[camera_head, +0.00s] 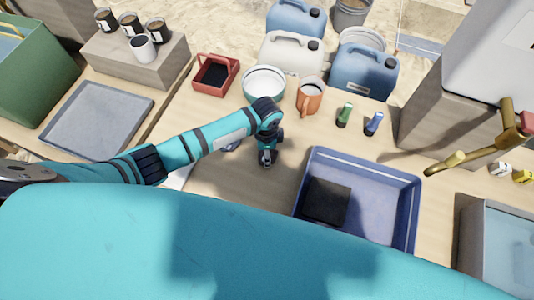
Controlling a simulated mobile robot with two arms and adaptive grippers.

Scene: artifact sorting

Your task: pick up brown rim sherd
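No brown rim sherd can be made out in this view; it may be hidden by my arm or too small to tell. My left arm reaches in from the left over the wooden table. Its gripper (267,160) points down near the table's middle, left of the blue tray. The fingertips are too small and dark to tell whether they are open or shut, and I see nothing clearly held. A small dark blue item (232,146) lies just left of the gripper, partly hidden by my arm. My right gripper is not in view.
A blue tray (412,207) with a dark square block (326,202) stands right of my gripper. Behind it are a white basin (264,84), an orange jug (309,96), a red carrier (229,82), and green (345,114) and blue (374,123) small items. A brass tap (455,158) juts in at right.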

